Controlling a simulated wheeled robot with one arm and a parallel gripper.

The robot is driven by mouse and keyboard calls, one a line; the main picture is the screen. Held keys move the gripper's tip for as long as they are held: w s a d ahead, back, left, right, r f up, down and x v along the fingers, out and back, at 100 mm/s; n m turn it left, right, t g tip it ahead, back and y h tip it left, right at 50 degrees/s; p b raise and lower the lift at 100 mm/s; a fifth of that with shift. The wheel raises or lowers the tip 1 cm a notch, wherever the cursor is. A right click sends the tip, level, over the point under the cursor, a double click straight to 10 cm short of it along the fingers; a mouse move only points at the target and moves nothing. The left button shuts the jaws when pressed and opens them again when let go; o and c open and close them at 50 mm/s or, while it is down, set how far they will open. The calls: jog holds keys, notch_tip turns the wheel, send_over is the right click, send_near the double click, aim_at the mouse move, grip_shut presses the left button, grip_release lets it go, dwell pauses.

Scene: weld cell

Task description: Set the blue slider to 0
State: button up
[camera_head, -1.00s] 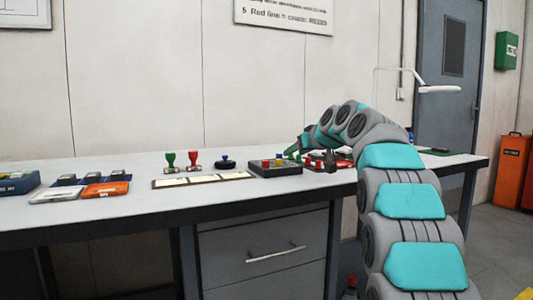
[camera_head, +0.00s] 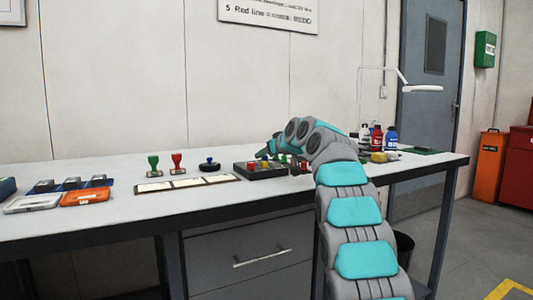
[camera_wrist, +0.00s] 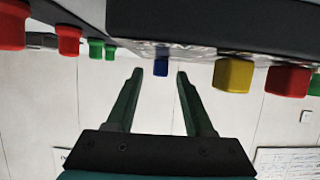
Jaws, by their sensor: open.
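A dark slider box (camera_head: 255,173) sits on the workbench, with coloured knobs on its top. In the wrist view the box (camera_wrist: 220,22) appears upside down along the top edge, its knobs pointing down. The blue slider knob (camera_wrist: 161,68) shows between and just beyond my gripper's fingertips (camera_wrist: 159,74), with a gap on both sides. A yellow knob (camera_wrist: 233,75) and a red knob (camera_wrist: 288,80) are to its right. My gripper is open and empty. In the head view my arm's end is over the box and partly hides its right side.
A green stamp (camera_head: 153,165), a red stamp (camera_head: 177,163) and a blue-topped round stamp (camera_head: 210,164) stand left of the box. A strip of white cards (camera_head: 187,183) lies in front of them. Bottles (camera_head: 377,138) stand behind my arm to the right.

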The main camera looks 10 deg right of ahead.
jog(key=shift+w+a+f, duration=0.1)
jog(key=shift+w+f, duration=0.05)
jog(key=shift+w, duration=0.15)
grip_shut()
dwell(1.3)
